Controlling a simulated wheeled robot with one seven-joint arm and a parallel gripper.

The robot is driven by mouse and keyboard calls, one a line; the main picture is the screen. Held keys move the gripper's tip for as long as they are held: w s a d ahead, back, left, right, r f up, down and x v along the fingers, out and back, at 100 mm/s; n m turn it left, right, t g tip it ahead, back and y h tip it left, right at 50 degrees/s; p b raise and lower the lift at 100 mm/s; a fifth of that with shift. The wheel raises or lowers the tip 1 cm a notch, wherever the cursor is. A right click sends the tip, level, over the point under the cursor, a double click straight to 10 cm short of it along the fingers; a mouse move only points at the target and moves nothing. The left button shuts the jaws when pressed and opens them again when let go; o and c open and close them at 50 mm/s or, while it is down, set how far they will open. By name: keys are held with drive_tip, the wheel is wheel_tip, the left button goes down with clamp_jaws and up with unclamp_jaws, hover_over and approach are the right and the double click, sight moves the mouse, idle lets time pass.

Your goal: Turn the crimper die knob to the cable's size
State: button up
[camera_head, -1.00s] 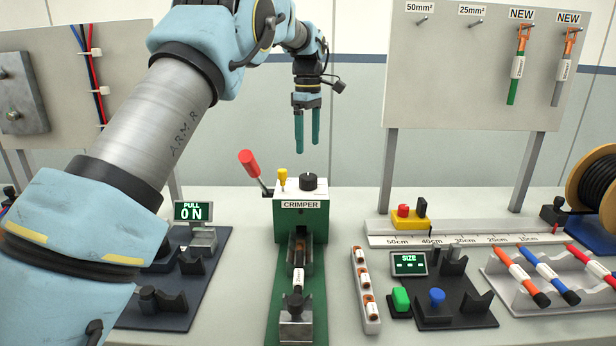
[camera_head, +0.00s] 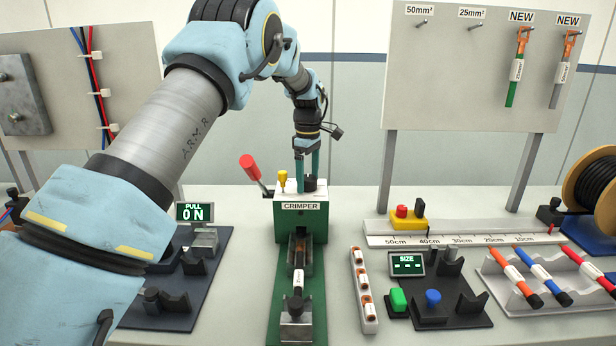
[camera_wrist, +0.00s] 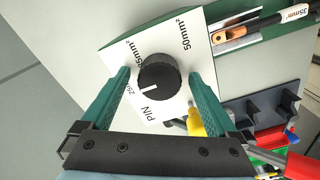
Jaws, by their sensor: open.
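The crimper (camera_head: 302,222) is a green block with a white top and a black die knob (camera_head: 310,184). In the wrist view the round knob (camera_wrist: 160,74) has a white mark pointing left, toward the partly hidden 25mm² label. PIN, a partly covered "5mm²" and 50mm² labels surround it. My gripper (camera_wrist: 158,68) is open, with one teal finger on each side of the knob; contact cannot be told. In the head view my gripper (camera_head: 308,178) is down at the crimper's top. A cable (camera_head: 298,278) lies in the crimper's front channel; its tag (camera_wrist: 295,13) reads 35mm².
A red-tipped lever (camera_head: 250,166) and a yellow pin (camera_head: 282,178) stand left of the knob, close to my fingers. A size gauge (camera_head: 407,263) with a blank-dash display and a lug strip (camera_head: 362,290) are at right.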

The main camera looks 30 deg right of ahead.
drive_tip(key=c, duration=1.4)
drive_tip(key=shift+o, duration=0.2)
drive_tip(key=m, duration=0.5)
drive_tip(key=shift+m, duration=0.3)
drive_tip(key=m, duration=0.6)
drive_tip(key=o, duration=1.4)
drive_tip(key=shift+c, duration=0.2)
